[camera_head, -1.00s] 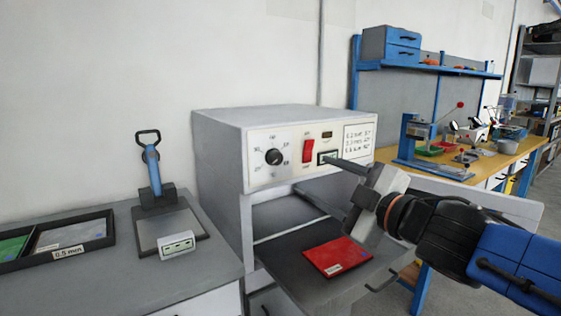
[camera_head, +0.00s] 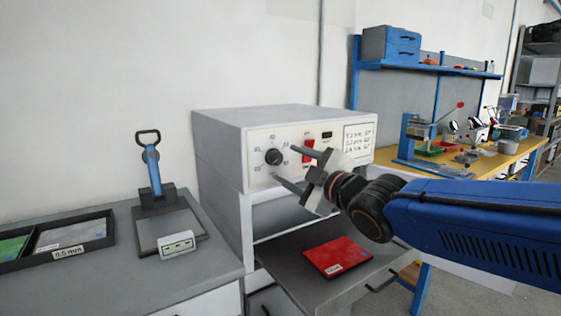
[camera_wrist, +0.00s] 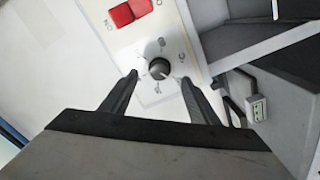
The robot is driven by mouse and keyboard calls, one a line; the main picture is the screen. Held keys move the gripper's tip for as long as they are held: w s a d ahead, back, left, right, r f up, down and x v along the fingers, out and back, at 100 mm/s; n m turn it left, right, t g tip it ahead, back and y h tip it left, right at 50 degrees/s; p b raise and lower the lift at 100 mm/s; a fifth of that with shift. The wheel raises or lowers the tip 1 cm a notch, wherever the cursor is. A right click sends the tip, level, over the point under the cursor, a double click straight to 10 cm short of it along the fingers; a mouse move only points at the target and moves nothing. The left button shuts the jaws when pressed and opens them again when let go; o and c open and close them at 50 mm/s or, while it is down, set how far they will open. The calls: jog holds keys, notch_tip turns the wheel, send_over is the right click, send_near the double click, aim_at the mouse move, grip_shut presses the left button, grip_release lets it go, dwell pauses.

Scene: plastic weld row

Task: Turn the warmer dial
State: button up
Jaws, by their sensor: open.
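The warmer (camera_head: 215,135) is a grey box with a white front panel. Its dial (camera_head: 273,157) is a round black knob with printed marks around it, at the left of the panel. My gripper (camera_head: 283,164) is open in front of the panel, its two fingers pointing at the dial. In the wrist view the dial (camera_wrist: 159,69) shows just beyond and between the two spread fingertips (camera_wrist: 160,76). I see no clear contact between fingers and dial. The red switch (camera_head: 308,150) right of the dial is partly hidden by my gripper.
A red sheet (camera_head: 338,257) lies on the warmer's pulled-out tray (camera_head: 300,274). On the left counter stand a blue-handled press (camera_head: 153,172), a small white meter (camera_head: 176,244) and a dark sheet tray (camera_head: 60,253). A workbench (camera_head: 505,160) stands at the back right.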

aim_at(278, 159)
jog(key=shift+x, duration=2.6)
jog(key=c, duration=1)
